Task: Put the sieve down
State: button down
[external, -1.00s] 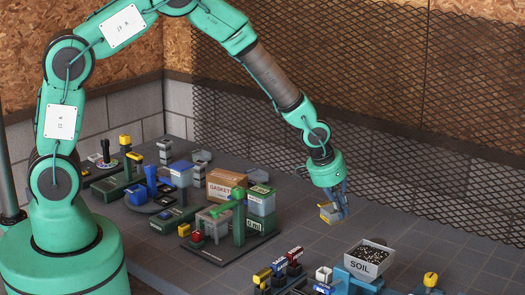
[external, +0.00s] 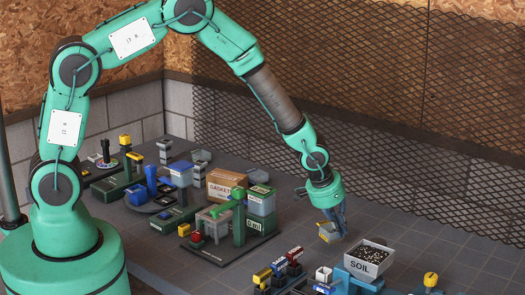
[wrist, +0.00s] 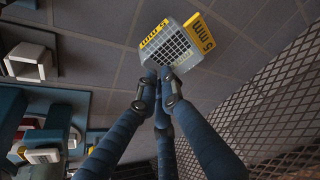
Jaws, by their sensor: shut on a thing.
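The sieve (wrist: 172,48) is a small grey box with a grid face and yellow "5 mm" labels. In the wrist view my gripper (wrist: 158,82) has its blue fingers closed on the sieve's near edge. In the external view my gripper (external: 334,218) points down, and the sieve (external: 327,232) shows at its fingertips, left of the soil box. The sieve looks low over the dark tiled table (external: 290,215); I cannot tell whether it touches the surface.
A white box marked SOIL (external: 366,264) stands on a blue stand to the right. Blocks with red, blue and yellow tops (external: 282,267) are at the front. A GASKETS carton (external: 226,185) and green machine parts are to the left. The table behind the gripper is clear.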

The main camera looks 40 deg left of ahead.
jog(key=shift+f+b, duration=0.3)
jog(key=shift+f, duration=1.4)
jog(key=shift+f, duration=0.2)
jog(key=c, duration=1.9)
grip_release()
jog(key=shift+r, duration=0.1)
jog(key=shift+r, duration=0.15)
jog(key=shift+r, duration=0.2)
jog(key=p+v, duration=0.2)
jog(key=v, duration=0.9)
jog(key=shift+s+r, duration=0.25)
jog(key=shift+r, duration=0.05)
